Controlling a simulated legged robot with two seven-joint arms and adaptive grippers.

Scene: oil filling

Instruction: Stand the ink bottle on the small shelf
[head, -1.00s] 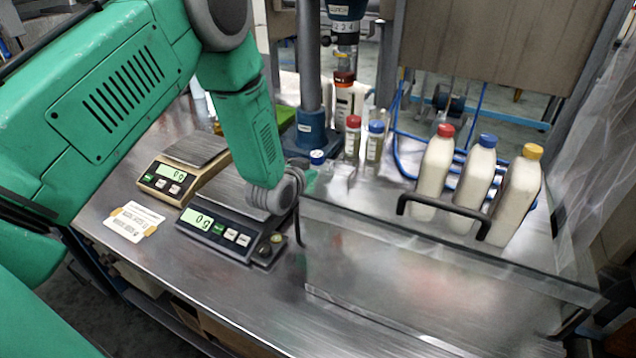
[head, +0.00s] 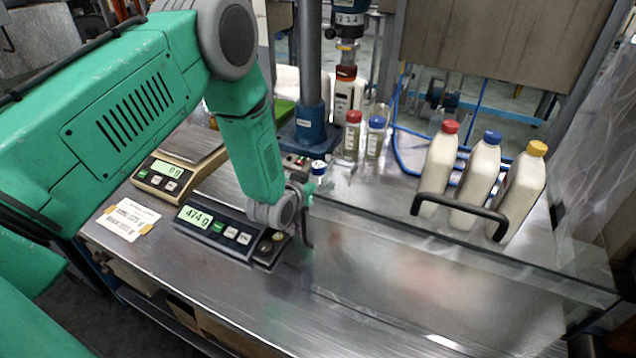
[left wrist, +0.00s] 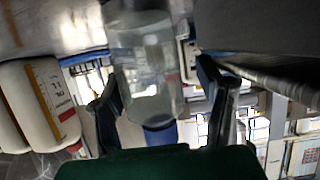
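In the left wrist view, a clear bottle with a blue cap (left wrist: 150,70), probably the ink bottle, lies between the two fingers of my left gripper (left wrist: 165,100). The fingers stand apart, with a gap on the bottle's right side; firm contact does not show. My left gripper is mostly hidden there by my arm. I cannot identify the small shelf. My right gripper is not in view.
A dark scale (head: 215,226) under my wrist reads 474 g; a tan scale (head: 165,172) stands behind it. A clear panel with a black handle (head: 458,203) fronts three white bottles (head: 477,182). Red-capped (head: 352,138) and blue-capped (head: 375,138) vials stand by a blue stand base (head: 308,135).

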